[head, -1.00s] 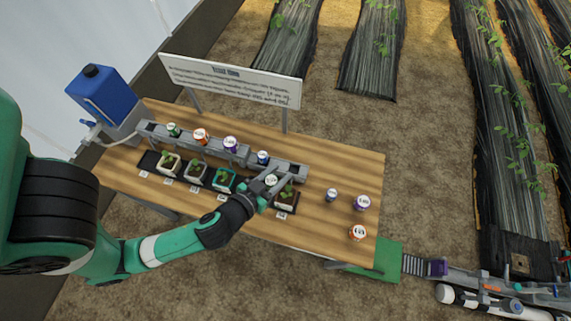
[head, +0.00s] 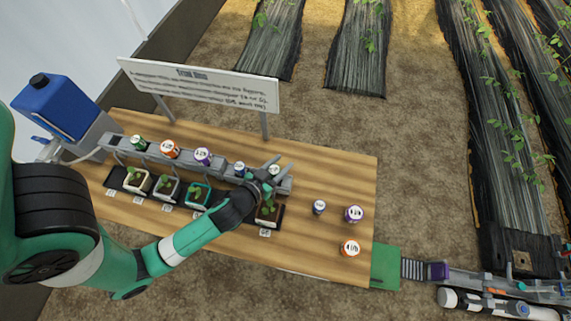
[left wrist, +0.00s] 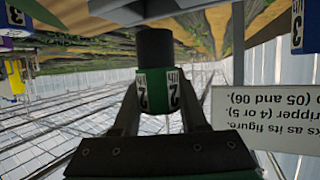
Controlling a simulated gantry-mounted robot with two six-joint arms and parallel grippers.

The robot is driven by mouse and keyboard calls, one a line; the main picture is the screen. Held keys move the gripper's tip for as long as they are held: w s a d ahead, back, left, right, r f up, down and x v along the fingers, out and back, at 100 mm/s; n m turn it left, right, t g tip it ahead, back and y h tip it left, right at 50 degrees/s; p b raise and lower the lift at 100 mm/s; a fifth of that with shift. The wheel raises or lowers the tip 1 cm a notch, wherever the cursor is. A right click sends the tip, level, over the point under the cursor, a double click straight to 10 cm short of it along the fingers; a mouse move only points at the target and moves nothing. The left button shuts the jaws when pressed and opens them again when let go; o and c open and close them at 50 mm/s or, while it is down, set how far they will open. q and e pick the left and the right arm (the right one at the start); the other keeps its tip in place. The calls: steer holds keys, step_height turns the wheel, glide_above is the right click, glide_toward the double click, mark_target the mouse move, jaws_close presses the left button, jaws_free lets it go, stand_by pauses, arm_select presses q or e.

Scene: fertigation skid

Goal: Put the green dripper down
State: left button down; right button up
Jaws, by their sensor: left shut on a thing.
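My left gripper (head: 274,169) is shut on a green dripper, whose pale top shows between the fingers (head: 274,171). In the left wrist view the held green dripper (left wrist: 155,92) has white labels reading 2 and a dark stem, between both fingers. In the head view it is over the right end of the grey rail (head: 284,186); I cannot tell whether it touches the rail. Another green dripper (head: 137,142) sits at the rail's left end. My right gripper is not in view.
The rail also carries an orange dripper (head: 169,150), a purple one (head: 203,157) and a blue one (head: 239,168). Potted seedlings (head: 167,187) stand in front. Loose blue (head: 319,207), purple (head: 353,214) and orange (head: 349,248) drippers stand at the right. A sign (head: 198,85) rises behind.

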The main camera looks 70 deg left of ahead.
arm_select(q)
steer(key=f+b, duration=0.3)
steer(key=f, duration=0.1)
steer(key=shift+w+a+b, duration=0.3)
steer(key=shift+w+b, duration=0.05)
steer(key=shift+s+d+f, duration=0.15)
steer(key=shift+r, duration=0.2)
steer(key=shift+f, duration=0.1)
steer(key=c, duration=0.9)
jaws_free()
steer(key=shift+f, duration=0.1)
steer(key=o, duration=0.5)
steer(key=shift+c, duration=0.2)
